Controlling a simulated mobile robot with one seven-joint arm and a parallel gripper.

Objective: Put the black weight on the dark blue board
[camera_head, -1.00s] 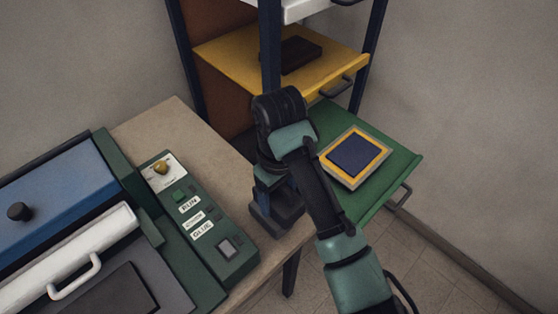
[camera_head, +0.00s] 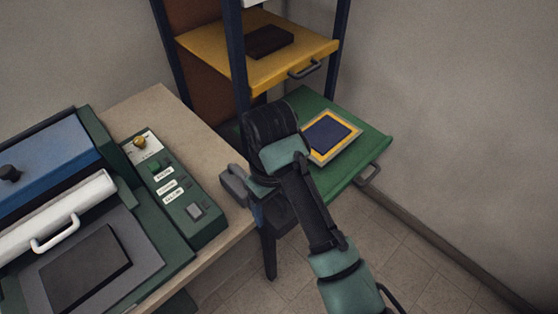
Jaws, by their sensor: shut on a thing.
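My gripper (camera_head: 258,198) hangs just past the right edge of the beige table, in front of the green drawer. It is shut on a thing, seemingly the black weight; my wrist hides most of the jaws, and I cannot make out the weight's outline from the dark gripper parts. The dark blue board (camera_head: 327,136) lies flat in a yellow and grey frame on the pulled-out green drawer (camera_head: 350,165). It is behind and to the right of my gripper, apart from it, with nothing seen on it. My wrist covers the drawer's left part.
A yellow shelf (camera_head: 200,45) with a dark brown block (camera_head: 268,40) overhangs the back of the green drawer. A dark blue rack post (camera_head: 235,50) stands behind my wrist. The beige table (camera_head: 175,105) carries a green machine with a control panel (camera_head: 180,185). Floor is open at lower right.

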